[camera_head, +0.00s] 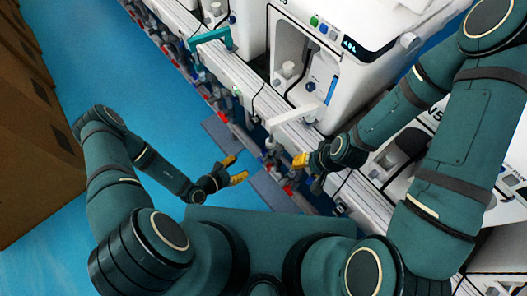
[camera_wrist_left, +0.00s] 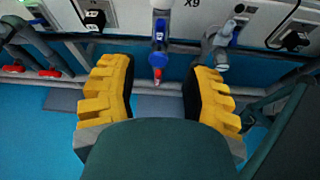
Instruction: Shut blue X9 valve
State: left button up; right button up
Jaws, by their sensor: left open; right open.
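In the left wrist view, a blue valve (camera_wrist_left: 159,32) hangs on a grey vertical pipe just left of the X9 label (camera_wrist_left: 192,3). A blue hose part with a red tip (camera_wrist_left: 157,75) lies below it. My left gripper is open and empty, and its yellow fingers (camera_wrist_left: 160,72) stand to either side of this pipe in the picture, apart from the valve. In the head view my left gripper (camera_head: 234,170) is beside the low pipe row. My right gripper (camera_head: 302,160) is at the bench's front edge, its fingers partly hidden. I cannot single out the X9 valve in the head view.
Another blue-handled valve (camera_wrist_left: 224,34) is at the right in the wrist view. Red handles (camera_wrist_left: 50,73) sit on the pipe at the left. White machines (camera_head: 330,70) stand on the bench. Cardboard boxes (camera_head: 35,140) are at the left; blue floor (camera_head: 110,60) between is free.

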aim_at(262, 154)
pick_arm(q)
jog(key=b+x, duration=0.3)
jog(key=x, duration=1)
jog(key=shift+w+d+f, duration=0.15)
jog(key=shift+d+f, duration=0.05)
jog(key=shift+d, duration=0.05)
grip_shut()
